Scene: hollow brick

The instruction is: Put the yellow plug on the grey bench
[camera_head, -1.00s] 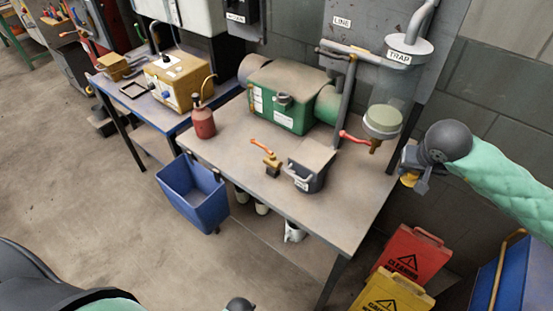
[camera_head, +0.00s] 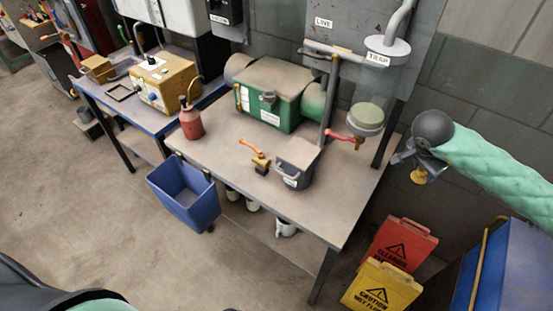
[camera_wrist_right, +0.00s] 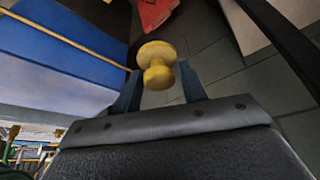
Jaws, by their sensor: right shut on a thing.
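The yellow plug (camera_wrist_right: 157,62) is between the fingers of my right gripper (camera_wrist_right: 160,88) in the right wrist view. In the head view the right gripper (camera_head: 414,165) is at the right, with the yellow plug (camera_head: 418,176) just below it. It is shut on the plug, in the air beyond the right edge of the bench. The grey bench (camera_head: 330,205) stands in the middle of the head view with a bare stretch at its front right. My left gripper is not in view.
On the bench are a green machine (camera_head: 270,95), a dark bucket (camera_head: 297,162), a brass valve (camera_head: 261,163) and a red bottle (camera_head: 191,120). A strainer bowl (camera_head: 366,119) hangs over its back right. Caution signs (camera_head: 383,285) and a blue container (camera_head: 515,270) stand at lower right.

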